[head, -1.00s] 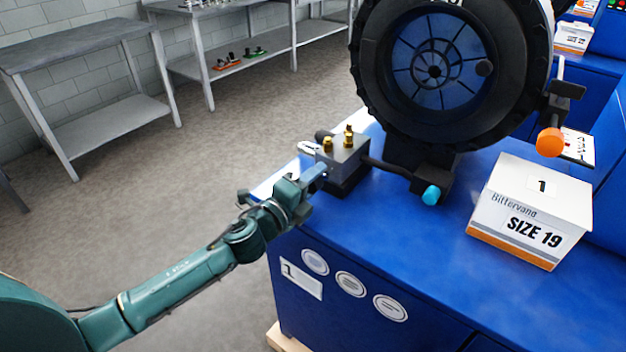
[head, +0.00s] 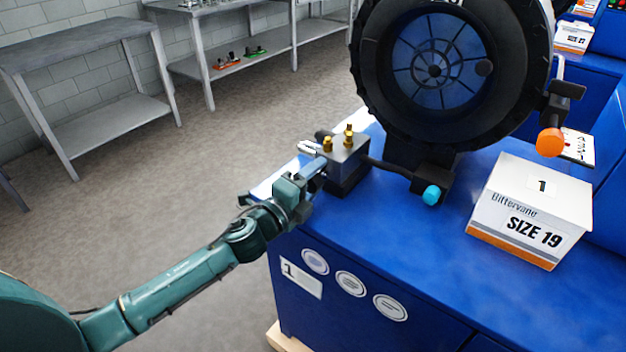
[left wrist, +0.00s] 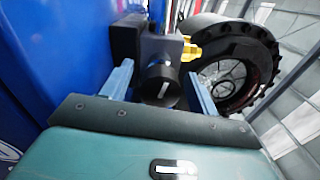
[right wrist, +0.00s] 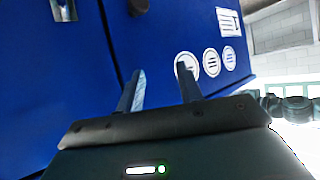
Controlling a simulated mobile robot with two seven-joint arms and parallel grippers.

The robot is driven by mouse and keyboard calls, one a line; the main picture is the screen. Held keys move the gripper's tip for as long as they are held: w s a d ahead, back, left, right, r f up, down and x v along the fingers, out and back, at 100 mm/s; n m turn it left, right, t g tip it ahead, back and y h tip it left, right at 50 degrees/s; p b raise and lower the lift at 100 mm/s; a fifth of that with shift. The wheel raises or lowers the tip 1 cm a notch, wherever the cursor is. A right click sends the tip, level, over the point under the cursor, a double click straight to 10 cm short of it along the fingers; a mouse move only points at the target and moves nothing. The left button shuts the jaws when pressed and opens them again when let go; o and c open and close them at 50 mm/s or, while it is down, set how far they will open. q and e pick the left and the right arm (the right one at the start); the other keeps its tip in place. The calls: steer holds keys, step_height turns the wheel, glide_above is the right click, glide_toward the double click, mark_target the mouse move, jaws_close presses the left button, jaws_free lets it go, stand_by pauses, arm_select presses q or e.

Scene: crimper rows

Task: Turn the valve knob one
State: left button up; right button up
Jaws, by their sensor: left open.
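The valve knob (left wrist: 161,86) is a dark round knob with a white mark on its face, on the near side of a grey block (left wrist: 163,48). My left gripper (left wrist: 160,70) is open, with its blue-grey fingers on either side of the knob; whether they touch it I cannot tell. In the head view the block (head: 347,152), topped by two brass fittings, sits on the blue cabinet's left edge, with my left gripper (head: 318,166) right against its left side; the knob is hidden there. My right gripper (right wrist: 160,70) is open and empty, facing the blue cabinet's side.
A large black wheel (head: 385,85) stands behind the block, with a cyan knob (head: 431,195) and an orange knob (head: 550,142) near it. A white box (head: 525,195) stands on the blue cabinet (head: 420,270) at right. Grey tables (head: 75,42) stand far left across open floor.

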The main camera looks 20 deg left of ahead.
arm_select(q)
steer(key=shift+s+a+f, duration=0.1)
steer(key=shift+s+a, duration=0.1)
steer(key=shift+s, duration=0.3)
steer(key=b+v, duration=0.2)
steer(key=v, duration=1)
arm_select(e)
steer(key=shift+f, duration=0.6)
steer(key=shift+w+a, duration=0.1)
arm_select(q)
steer(key=s+d+f+n+g+y+p, duration=0.1)
steer(key=s+d+f+n+g+p, duration=0.2)
steer(key=s+f+n, duration=0.4)
steer(key=s+d+f+n+g+y+p, duration=0.1)
steer(key=s+d+f+n+g+p, duration=0.2)
steer(key=s+f+n, duration=0.4)
steer(key=f+n, duration=0.1)
steer(key=n, duration=0.5)
steer(key=shift+d+y, duration=0.2)
steer(key=shift+y, duration=0.2)
arm_select(e)
steer(key=shift+s+d+r+h, duration=0.3)
steer(key=shift+d+r+h, duration=0.2)
steer(key=shift+d+r, duration=0.4)
